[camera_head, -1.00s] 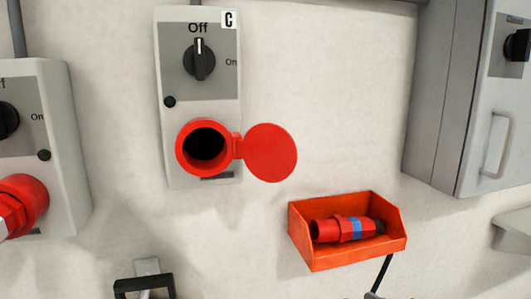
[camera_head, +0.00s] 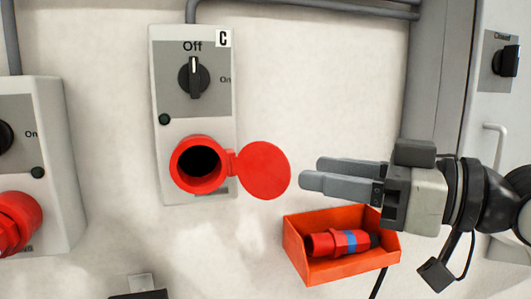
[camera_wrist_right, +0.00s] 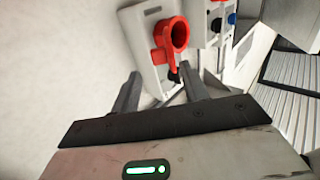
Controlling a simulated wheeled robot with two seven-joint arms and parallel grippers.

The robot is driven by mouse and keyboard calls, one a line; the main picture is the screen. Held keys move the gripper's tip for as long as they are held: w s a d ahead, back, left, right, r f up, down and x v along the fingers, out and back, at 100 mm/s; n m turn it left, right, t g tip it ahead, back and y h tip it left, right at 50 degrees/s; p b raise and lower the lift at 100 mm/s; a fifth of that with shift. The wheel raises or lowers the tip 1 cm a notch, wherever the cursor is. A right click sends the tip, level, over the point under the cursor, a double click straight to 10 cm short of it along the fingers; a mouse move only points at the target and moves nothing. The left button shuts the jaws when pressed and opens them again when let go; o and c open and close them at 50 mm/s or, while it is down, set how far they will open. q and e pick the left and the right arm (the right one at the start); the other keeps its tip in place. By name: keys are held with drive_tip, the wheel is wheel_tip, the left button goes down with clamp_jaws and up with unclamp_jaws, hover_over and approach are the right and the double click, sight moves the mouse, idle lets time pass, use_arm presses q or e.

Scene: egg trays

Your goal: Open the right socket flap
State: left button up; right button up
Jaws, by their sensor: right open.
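The right socket (camera_head: 199,163) is a red round socket on the lower half of a grey wall box (camera_head: 154,120) marked C. Its round red flap (camera_head: 264,170) stands swung out to the right, and the dark opening shows. The socket also shows in the right wrist view (camera_wrist_right: 178,35), with the flap seen edge-on (camera_wrist_right: 170,58). My right gripper (camera_head: 308,175) is just right of the flap, pointing left, open and empty; a small gap seems to separate them. In the right wrist view its fingers (camera_wrist_right: 160,90) are spread below the socket. My left gripper is not in view.
An orange holder (camera_head: 345,273) with a red and blue plug (camera_head: 340,242) sits on the wall below my right gripper. Another box (camera_head: 60,170) with a red plugged socket (camera_head: 15,220) is at left. A grey cabinet (camera_head: 440,80) stands at right. The rotary switch (camera_head: 194,77) points to Off.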

sight(266, 164)
drive_tip(key=p+x, duration=0.1)
drive_tip(key=x, duration=0.6)
drive_tip(key=shift+w+a, duration=0.15)
drive_tip(key=shift+a, duration=0.2)
drive_tip(key=shift+w+a, duration=0.25)
drive_tip(key=shift+a, duration=0.2)
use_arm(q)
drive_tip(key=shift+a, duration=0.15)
